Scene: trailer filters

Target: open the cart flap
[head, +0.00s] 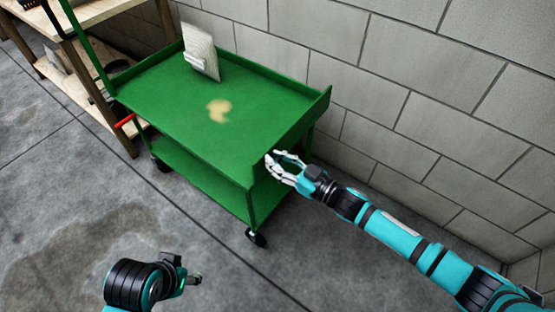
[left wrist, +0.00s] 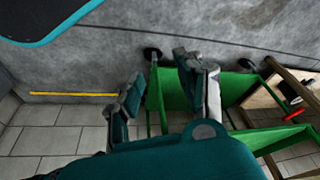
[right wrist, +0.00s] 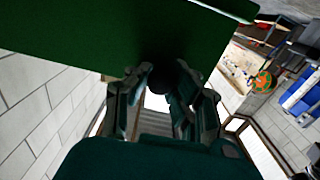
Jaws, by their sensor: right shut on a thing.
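The green cart (head: 190,110) stands beside the block wall. Its flap (head: 292,138) is the upright green panel at the cart's right end. My right gripper (head: 275,163) is at the outer face of this panel, near its lower front corner, shut on the flap. In the right wrist view the green panel (right wrist: 110,35) fills the top, and the fingers close around a dark spot that I cannot make out clearly. My left gripper (head: 190,272) is apart from the cart, low over the floor. Its fingers are spread and empty in the left wrist view (left wrist: 165,90).
A red-tipped handle (head: 125,120) sticks out at the cart's left. A wooden shelf (head: 85,75) stands behind. The grey floor in front is clear.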

